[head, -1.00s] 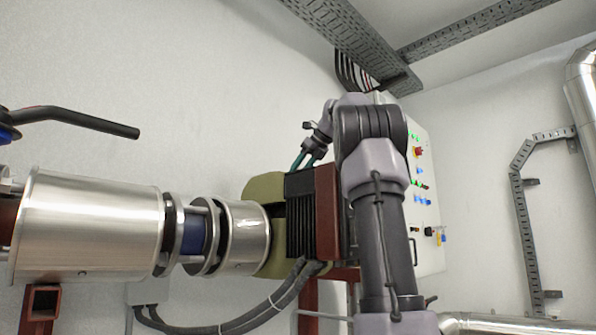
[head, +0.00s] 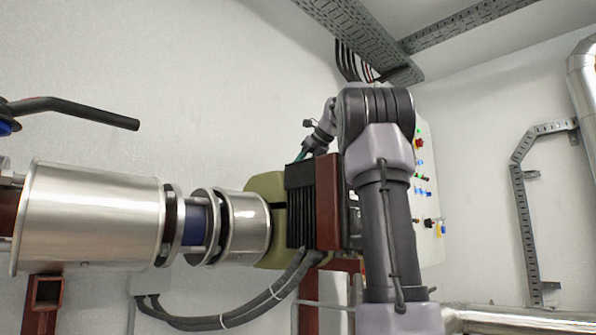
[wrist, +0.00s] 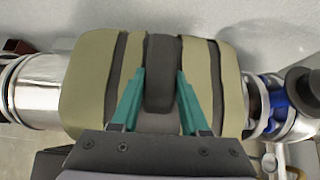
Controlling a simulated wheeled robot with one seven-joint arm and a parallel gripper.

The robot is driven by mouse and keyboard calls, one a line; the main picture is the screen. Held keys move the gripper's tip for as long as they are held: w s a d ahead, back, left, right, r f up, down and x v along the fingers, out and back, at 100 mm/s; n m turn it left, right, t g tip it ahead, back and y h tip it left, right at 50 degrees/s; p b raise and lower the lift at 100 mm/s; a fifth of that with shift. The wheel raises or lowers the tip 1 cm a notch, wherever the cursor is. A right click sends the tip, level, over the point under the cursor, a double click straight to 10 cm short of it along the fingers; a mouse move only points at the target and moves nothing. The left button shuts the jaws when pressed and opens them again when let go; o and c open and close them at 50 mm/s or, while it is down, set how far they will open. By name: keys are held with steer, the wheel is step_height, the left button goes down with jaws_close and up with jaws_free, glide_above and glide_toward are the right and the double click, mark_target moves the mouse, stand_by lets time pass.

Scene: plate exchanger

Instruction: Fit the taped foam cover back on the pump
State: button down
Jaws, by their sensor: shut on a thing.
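The foam cover (wrist: 90,85) is olive green with dark grey bands of tape across it. In the wrist view it spans most of the picture, between metal pipework on both sides. My gripper (wrist: 160,75) has teal fingers on both sides of a raised dark grey strip (wrist: 161,72) in the middle of the cover, and is shut on it. In the head view the cover (head: 264,186) shows between a steel-clad cylinder and a black finned body (head: 313,205). My gripper (head: 302,155) is mostly hidden behind that body. The pump itself is largely hidden by the cover, so its seating is unclear.
Steel-clad pipe sections (head: 95,215) run left from the cover. Black cables (head: 235,315) hang below. A control panel (head: 425,190) stands behind my arm on the right. A dark lever handle (head: 80,110) sticks out at the left. A cable tray (head: 365,40) runs overhead.

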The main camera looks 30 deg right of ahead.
steer(key=shift+f, duration=0.15)
steer(key=shift+f, duration=0.6)
jaws_free()
steer(key=shift+s, duration=0.1)
stand_by(0.6)
steer(key=shift+v, duration=3.4)
